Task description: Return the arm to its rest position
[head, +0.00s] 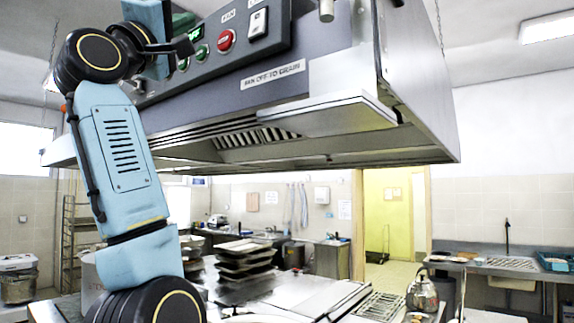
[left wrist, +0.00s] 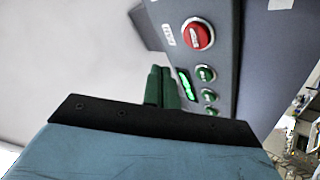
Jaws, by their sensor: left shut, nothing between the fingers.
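My left arm (head: 118,150) is raised in front of the extractor hood, on the left of the head view. My left gripper (head: 184,46) is up by the left end of the hood's dark control panel (head: 285,40). In the left wrist view its two green fingers (left wrist: 161,88) are together, with nothing between them. The panel's red button (left wrist: 198,35), lit green display (left wrist: 186,83) and green buttons (left wrist: 206,74) show just right of the fingers. I cannot tell whether the fingertips touch the panel. My right gripper is not in view.
The steel hood (head: 330,118) hangs over the worktop, close to my left arm. Stacked dark trays (head: 245,258) and a kettle (head: 422,292) stand below. A rack (head: 78,235) is behind the arm at left. A sink counter (head: 500,263) is at right.

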